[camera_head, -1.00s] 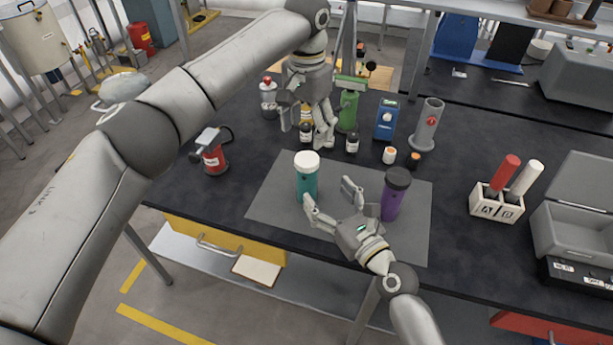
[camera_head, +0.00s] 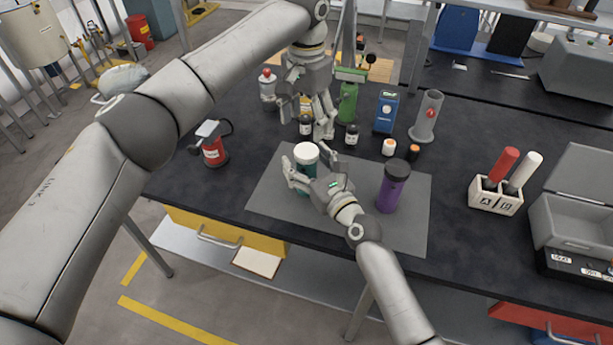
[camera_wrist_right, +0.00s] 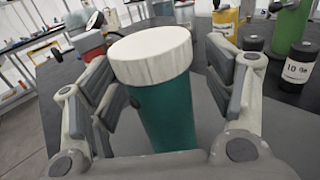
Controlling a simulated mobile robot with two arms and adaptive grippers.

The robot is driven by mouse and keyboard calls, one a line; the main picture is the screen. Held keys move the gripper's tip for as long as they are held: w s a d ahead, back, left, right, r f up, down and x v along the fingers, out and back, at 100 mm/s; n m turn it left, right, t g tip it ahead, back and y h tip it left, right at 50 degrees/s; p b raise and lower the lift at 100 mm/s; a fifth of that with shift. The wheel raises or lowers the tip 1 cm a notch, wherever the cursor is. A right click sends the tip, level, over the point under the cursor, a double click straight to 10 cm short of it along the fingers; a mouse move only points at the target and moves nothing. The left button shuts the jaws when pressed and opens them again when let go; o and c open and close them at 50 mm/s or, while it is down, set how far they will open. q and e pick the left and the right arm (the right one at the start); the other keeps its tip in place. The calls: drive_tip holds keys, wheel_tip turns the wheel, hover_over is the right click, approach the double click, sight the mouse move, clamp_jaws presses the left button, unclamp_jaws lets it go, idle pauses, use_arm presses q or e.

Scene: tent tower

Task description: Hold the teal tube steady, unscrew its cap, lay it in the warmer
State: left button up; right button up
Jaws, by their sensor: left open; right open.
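The teal tube (camera_wrist_right: 165,112) stands upright on the grey mat (camera_head: 262,195), with its white cap (camera_head: 306,153) on. In the right wrist view the tube and its cap (camera_wrist_right: 151,55) stand between the spread fingers of my right gripper (camera_wrist_right: 165,100). That gripper (camera_head: 309,170) is open around the tube in the head view and hides most of its body. My left gripper (camera_head: 322,125) is open and empty above the back of the table, behind the tube. The warmer is probably the grey open-lidded box (camera_head: 570,235) at the right.
A purple tube (camera_head: 392,190) stands right of the teal one on the mat. Several small bottles, a blue device (camera_head: 386,112) and a grey stand (camera_head: 427,115) are behind. A white rack (camera_head: 495,197) holds red and white tubes. A red burner-like item (camera_head: 213,150) stands left.

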drive_tip(key=shift+s, duration=0.1)
drive_tip(key=c, duration=1.5)
drive_tip(key=o, duration=1.4)
drive_tip(key=shift+o, duration=0.2)
